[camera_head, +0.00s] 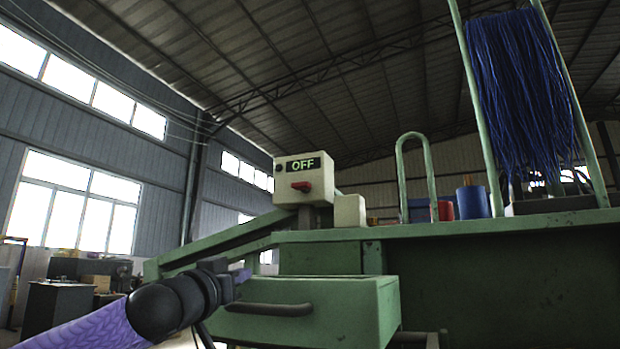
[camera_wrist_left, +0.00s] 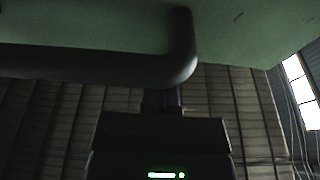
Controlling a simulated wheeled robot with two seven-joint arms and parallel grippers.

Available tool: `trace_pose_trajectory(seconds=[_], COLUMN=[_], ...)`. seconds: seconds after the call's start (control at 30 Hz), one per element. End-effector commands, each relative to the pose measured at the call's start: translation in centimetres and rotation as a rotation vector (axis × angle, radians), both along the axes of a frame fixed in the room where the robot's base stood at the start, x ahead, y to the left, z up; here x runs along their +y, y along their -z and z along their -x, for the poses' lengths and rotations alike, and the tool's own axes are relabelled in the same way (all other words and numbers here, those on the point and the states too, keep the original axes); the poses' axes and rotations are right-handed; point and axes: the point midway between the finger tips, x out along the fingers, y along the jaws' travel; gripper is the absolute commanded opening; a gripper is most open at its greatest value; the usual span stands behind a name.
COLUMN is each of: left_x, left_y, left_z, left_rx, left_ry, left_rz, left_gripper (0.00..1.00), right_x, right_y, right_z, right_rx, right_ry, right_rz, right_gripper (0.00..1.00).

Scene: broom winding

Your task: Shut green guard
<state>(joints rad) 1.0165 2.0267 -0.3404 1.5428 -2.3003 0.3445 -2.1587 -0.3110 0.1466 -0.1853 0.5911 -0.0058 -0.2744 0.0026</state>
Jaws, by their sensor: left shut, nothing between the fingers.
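The green guard (camera_head: 345,300) is a box-shaped front with a dark bar handle (camera_head: 268,309). It juts out from the green machine in the head view. My left gripper (camera_head: 238,276) is at the guard's left end, close to the handle's left end. In the left wrist view, the green guard surface (camera_wrist_left: 90,25) fills the top and the handle (camera_wrist_left: 90,62) crosses below it, bending up at the right. The left gripper (camera_wrist_left: 161,98) is shut and empty, its tips just under the handle; I cannot tell whether they touch. My right gripper is out of view.
A control box (camera_head: 305,180) reading OFF, with a red switch, stands on the machine's green top (camera_head: 450,229). Blue bristles (camera_head: 520,90) hang between green posts at right. Red and blue containers (camera_head: 473,201) stand behind. Another dark bar shows at the bottom right of the guard.

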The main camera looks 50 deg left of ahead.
Motion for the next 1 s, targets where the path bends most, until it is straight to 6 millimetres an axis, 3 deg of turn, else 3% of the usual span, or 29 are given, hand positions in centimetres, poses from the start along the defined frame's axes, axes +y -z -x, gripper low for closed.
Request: trace_pose_trajectory(seconds=[0.57, 0.67, 1.0], left_x=[0.0, -0.5, -3.4], left_y=[0.7, 0.9, 1.8], left_z=[-0.2, 0.6, 5.9], left_rx=[0.013, 0.013, 0.002], left_ry=[-0.001, -0.001, 0.000], left_rz=[0.006, 0.002, -0.001], left_gripper=[0.00, 0.00, 0.00], right_x=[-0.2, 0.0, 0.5], right_y=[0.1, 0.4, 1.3], right_z=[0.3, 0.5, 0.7], right_rx=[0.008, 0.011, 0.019], right_ry=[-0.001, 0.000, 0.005], right_rz=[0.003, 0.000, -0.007], right_gripper=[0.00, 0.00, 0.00])
